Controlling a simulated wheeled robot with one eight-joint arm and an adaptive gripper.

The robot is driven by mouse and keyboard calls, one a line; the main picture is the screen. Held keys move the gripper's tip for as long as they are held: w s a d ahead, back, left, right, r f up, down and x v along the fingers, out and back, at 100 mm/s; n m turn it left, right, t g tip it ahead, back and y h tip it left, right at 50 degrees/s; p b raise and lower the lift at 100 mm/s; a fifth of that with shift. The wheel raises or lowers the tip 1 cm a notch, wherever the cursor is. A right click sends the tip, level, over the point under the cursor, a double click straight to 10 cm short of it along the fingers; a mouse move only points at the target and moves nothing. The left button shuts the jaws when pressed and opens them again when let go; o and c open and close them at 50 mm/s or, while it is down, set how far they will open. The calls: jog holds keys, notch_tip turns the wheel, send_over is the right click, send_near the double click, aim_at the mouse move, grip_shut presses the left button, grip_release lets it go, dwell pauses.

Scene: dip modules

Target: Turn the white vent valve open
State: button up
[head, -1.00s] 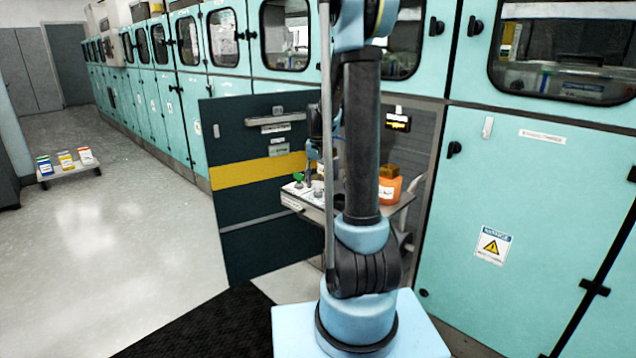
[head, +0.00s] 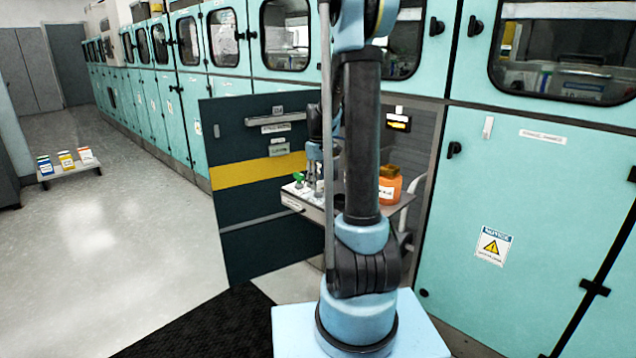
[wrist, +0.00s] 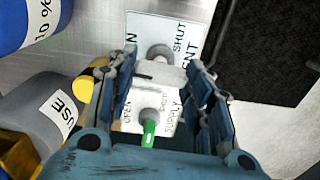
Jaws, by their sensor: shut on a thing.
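The white vent valve's handle (wrist: 160,75) shows as a pale block below a grey round knob on the VENT plate (wrist: 145,22), in the wrist view. My gripper (wrist: 162,66) has its two blue fingers on either side of this handle and is shut on it. The plate carries SHUT at right and part of OPEN at left; fingers and handle hide the rest. I cannot tell exactly which mark the handle points to. In the head view my gripper (head: 314,178) is small and low over the shelf (head: 301,205), and the valve is too small to make out.
The green supply valve handle (wrist: 149,132) sits on its own plate just below, between my fingers' bases. Blue and grey containers (wrist: 45,110) stand close at left in the wrist view. An orange bottle (head: 390,190) stands on the shelf beside the open dark door (head: 250,140).

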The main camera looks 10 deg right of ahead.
jog(key=shift+n, duration=0.5)
jog(key=o, duration=1)
jog(key=shift+o, duration=0.2)
notch_tip(320, 180, up, 12)
jog(key=shift+w, duration=0.1)
